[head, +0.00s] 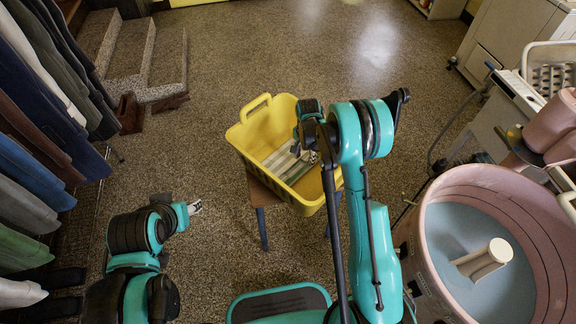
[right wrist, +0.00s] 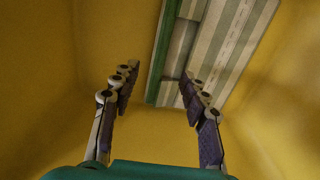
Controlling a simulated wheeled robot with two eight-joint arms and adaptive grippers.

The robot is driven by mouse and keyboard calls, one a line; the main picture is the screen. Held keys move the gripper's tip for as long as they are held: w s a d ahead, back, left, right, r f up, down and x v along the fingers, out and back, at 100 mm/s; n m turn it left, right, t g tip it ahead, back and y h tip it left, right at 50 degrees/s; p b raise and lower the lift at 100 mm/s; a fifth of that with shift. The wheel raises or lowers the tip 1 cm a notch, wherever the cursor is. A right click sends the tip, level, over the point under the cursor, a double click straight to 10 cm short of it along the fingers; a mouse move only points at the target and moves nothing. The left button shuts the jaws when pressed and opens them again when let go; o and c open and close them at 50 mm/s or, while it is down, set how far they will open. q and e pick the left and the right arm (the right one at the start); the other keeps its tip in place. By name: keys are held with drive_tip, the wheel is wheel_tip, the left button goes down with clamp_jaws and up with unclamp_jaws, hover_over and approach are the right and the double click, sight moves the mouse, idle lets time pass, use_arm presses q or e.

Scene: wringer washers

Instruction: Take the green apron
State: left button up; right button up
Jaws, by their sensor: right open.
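A striped green and white cloth, which looks like the green apron (head: 281,162), lies folded in the yellow basket (head: 247,148). In the right wrist view the apron (right wrist: 232,48) runs from the top centre to the upper right, with a dark green edge. My right gripper (head: 312,158) reaches over the basket and partly hides its inside. In the right wrist view my right gripper (right wrist: 158,88) is open and empty, with the apron beyond its right finger. My left gripper (head: 195,208) is low at the left, away from the basket; its jaws are too small to read.
The basket stands on a small brown stool (head: 262,192). A pink washer tub (head: 455,200) with a pale agitator is at the right. Clothes (head: 30,165) hang along the left, and steps (head: 160,92) are at upper left. The speckled floor behind the basket is clear.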

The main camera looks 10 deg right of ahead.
sight(304, 169)
wheel_tip(304, 169, down, 7)
drive_tip(key=b, duration=0.3)
drive_tip(key=shift+s, duration=0.1)
drive_tip(key=shift+r, duration=0.15)
drive_tip(key=shift+c, duration=0.3)
clamp_jaws()
